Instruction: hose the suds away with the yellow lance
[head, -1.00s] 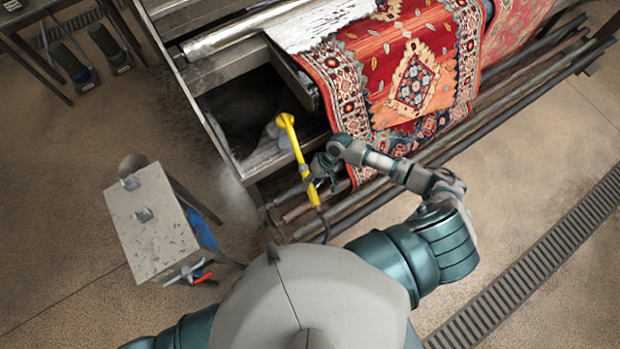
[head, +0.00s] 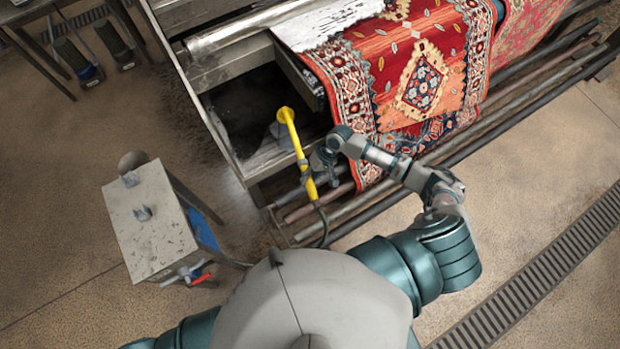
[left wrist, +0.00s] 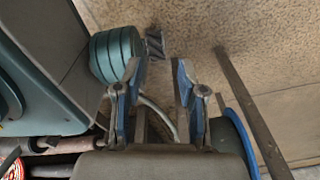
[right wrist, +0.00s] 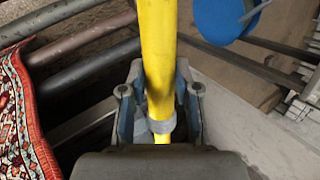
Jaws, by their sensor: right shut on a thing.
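The yellow lance (head: 293,137) slants across the front of the wash machine, its round head over the dark open trough. My right gripper (head: 318,165) is shut on the lance around its shaft, below the head. In the right wrist view the lance (right wrist: 157,45) passes between the fingers, with a grey collar there. White suds (head: 318,28) cover the upper left part of the red patterned rug (head: 400,70); the rest of it shows no clear foam. My left gripper (left wrist: 160,68) is open and empty, near my own body; it is hidden in the head view.
Several metal rails (head: 470,135) run along the machine's front below the rug. A grey stand (head: 150,222) with red and blue valve handles (head: 190,275) is at the left. A hose (head: 325,228) trails from the lance. A floor drain (head: 540,270) lies at the right.

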